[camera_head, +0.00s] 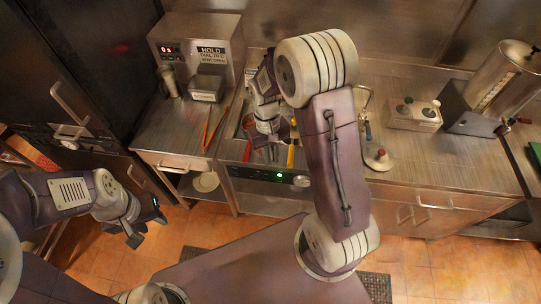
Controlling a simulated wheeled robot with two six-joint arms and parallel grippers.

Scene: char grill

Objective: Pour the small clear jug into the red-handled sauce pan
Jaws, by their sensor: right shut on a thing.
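My right arm reaches over the counter from the front. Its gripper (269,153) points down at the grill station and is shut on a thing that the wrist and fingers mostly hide. I cannot make out the small clear jug for certain. I cannot identify the red-handled sauce pan either; red and yellow handle-like parts (291,155) show just right of the right gripper. My left gripper (148,229) is open and empty, over the floor in front of the left counter and away from the grill station.
A steel warmer marked HOLD (203,45) stands at the back left. Tongs or skewers (212,128) lie on the left counter. The right counter's front is clear.

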